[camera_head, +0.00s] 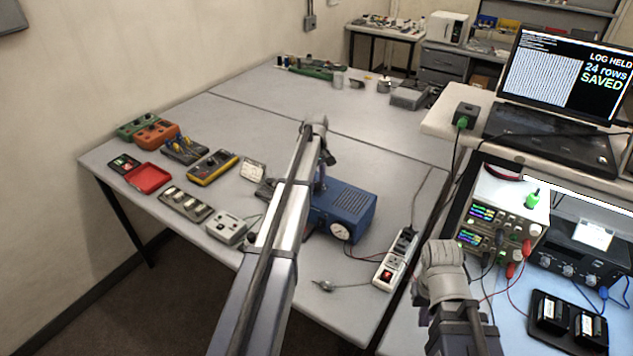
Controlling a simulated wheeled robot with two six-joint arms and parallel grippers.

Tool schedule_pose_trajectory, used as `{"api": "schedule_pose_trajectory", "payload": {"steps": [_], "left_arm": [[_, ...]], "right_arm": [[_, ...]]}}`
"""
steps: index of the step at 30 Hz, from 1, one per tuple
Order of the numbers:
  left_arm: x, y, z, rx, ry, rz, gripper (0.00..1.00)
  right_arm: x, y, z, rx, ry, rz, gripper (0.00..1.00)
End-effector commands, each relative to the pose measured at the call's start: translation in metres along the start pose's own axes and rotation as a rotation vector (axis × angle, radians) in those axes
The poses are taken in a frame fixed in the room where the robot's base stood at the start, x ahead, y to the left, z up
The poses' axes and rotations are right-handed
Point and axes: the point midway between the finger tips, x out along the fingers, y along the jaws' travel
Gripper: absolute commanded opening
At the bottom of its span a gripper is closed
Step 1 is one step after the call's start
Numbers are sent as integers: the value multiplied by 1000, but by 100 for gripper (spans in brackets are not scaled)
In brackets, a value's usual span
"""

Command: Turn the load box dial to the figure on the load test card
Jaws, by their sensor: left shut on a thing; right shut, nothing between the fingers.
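A blue box (357,206) with a slotted side and a round white dial (340,232) on its front stands near the table's right side. My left arm crosses in front of its left edge. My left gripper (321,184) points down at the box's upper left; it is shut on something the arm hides. A small white card (254,170) stands left of my arm. Another white card (594,234) sits on a black instrument (583,253) with several knobs at right. I cannot tell which card is the load test card. My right gripper (424,306) is shut and empty, mostly hidden by its wrist.
A power strip (396,258) lies between my arms, with cables around it. Meters, a red tray (148,178) and small boxes line the table's left side. A power supply (500,222), a laptop (566,80) and a black tray (543,318) crowd the right.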

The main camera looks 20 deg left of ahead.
Motion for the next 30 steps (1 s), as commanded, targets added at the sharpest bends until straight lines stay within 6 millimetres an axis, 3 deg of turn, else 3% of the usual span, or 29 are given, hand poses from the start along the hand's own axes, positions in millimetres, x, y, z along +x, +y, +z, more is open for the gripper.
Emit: {"api": "schedule_pose_trajectory", "payload": {"steps": [18, 19, 26, 30], "left_arm": [[0, 0, 0, -37, 0, 0, 0], [0, 0, 0, -37, 0, 0, 41], [0, 0, 0, -36, 0, 0, 67], [0, 0, 0, -36, 0, 0, 69]], "right_arm": [[0, 0, 0, 0, 0, 0, 0], [0, 0, 0, 0, 0, 0, 0], [0, 0, 0, 0, 0, 0, 0], [0, 0, 0, 0, 0, 0, 0]]}}
